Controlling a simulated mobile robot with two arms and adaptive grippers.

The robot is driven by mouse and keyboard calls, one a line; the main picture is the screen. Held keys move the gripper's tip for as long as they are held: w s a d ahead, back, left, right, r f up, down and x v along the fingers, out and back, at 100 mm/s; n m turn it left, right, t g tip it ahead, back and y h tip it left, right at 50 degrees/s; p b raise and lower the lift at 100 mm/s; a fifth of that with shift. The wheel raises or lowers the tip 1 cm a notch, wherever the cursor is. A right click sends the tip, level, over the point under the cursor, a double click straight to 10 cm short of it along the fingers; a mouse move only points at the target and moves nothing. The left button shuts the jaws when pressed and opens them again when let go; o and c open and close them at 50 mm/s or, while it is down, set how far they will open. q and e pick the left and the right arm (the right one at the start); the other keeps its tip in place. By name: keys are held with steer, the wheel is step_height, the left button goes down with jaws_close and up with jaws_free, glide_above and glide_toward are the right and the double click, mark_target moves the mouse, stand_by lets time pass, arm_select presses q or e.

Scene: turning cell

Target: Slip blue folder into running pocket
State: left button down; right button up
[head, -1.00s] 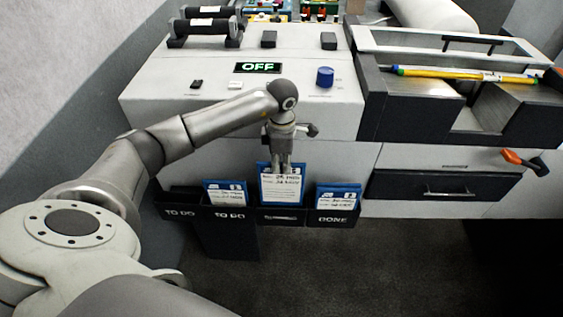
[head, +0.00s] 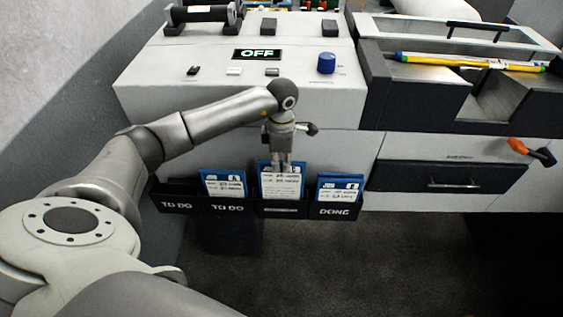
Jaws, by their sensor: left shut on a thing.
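The blue folder (head: 281,184) with a white sheet on its front is upright in the third pocket from the left, the running pocket (head: 281,211), whose label is too blurred to read. Its lower part is hidden behind the pocket's front wall. My left gripper (head: 280,168) points down from above and is shut on the folder's top edge. My right gripper is not in view.
Two pockets marked TO DO (head: 177,207) are on the left; one holds a blue folder (head: 224,184). The DONE pocket (head: 334,212) on the right holds blue folders (head: 340,187). A machine panel with a blue knob (head: 326,63) and an OFF display (head: 257,54) rises behind.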

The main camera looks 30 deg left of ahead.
arm_select(q)
steer(key=shift+f+b, duration=1.1)
steer(key=shift+f, duration=0.2)
steer(key=c, duration=1)
jaws_free()
steer(key=shift+r+p, duration=2.9)
steer(key=shift+r, duration=2.15)
